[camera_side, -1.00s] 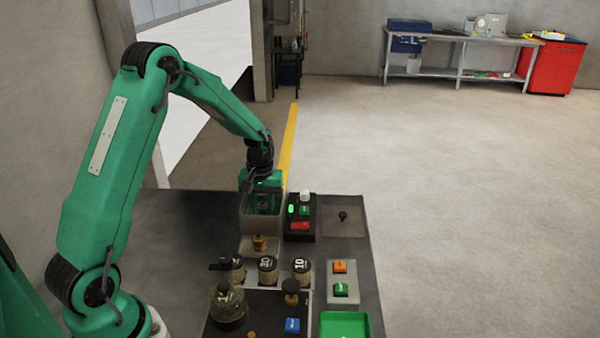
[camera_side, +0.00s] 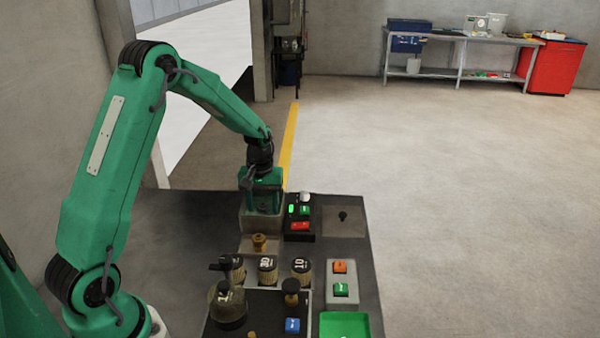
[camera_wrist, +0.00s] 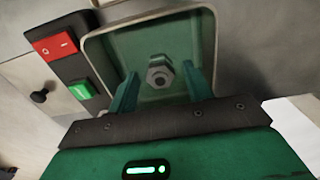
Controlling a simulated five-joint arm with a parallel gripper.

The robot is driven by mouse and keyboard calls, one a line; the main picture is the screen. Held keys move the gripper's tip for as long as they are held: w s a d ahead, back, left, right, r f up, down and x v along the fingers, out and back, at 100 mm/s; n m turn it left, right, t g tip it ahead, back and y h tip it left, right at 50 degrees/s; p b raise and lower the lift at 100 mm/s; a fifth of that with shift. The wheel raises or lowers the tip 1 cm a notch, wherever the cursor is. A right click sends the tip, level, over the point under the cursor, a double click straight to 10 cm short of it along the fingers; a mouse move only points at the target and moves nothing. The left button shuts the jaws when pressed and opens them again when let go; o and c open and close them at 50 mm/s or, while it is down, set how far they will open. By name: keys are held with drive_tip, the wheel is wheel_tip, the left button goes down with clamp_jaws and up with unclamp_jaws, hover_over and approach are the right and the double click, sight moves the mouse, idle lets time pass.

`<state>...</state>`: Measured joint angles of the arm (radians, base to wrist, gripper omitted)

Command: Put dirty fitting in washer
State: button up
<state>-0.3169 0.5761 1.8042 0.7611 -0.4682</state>
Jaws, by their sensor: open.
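A grey metal hex fitting (camera_wrist: 160,72) shows in the wrist view inside the washer's square green-lined basin (camera_wrist: 105,47). It is beyond and between the two separated fingers of my gripper (camera_wrist: 162,84), with gaps on both sides. I cannot tell whether it rests on the basin floor. In the side view my gripper (camera_side: 262,205) is at the top of the pale washer box (camera_side: 260,227); its fingertips and the basin's inside are hidden there. A brass-coloured fitting (camera_side: 260,243) stands on the pale ledge in front of the box.
A black control box (camera_side: 300,222) with green and red buttons stands right of the washer. Labelled jars (camera_side: 268,268), a glass flask (camera_side: 228,305), an orange-and-green button box (camera_side: 342,280) and a green tray (camera_side: 345,325) stand nearer. The dark bench left of the washer is clear.

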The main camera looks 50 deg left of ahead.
sight(263, 205)
wheel_tip(263, 205, up, 11)
drive_tip(key=shift+r, duration=0.2)
idle(0.4)
idle(0.4)
drive_tip(key=s+d+r+m+t, duration=0.2)
drive_tip(key=s+d+r+m, duration=0.2)
drive_tip(key=s+d+r, duration=0.45)
drive_tip(key=s+d+r+m+t, duration=0.1)
drive_tip(key=s+d+m+t, duration=0.2)
drive_tip(key=s, duration=1)
drive_tip(key=d+m, duration=0.2)
drive_tip(key=d, duration=0.1)
drive_tip(key=shift+s+r+t, duration=0.15)
drive_tip(key=shift+r+t, duration=0.15)
drive_tip(key=shift+r, duration=0.1)
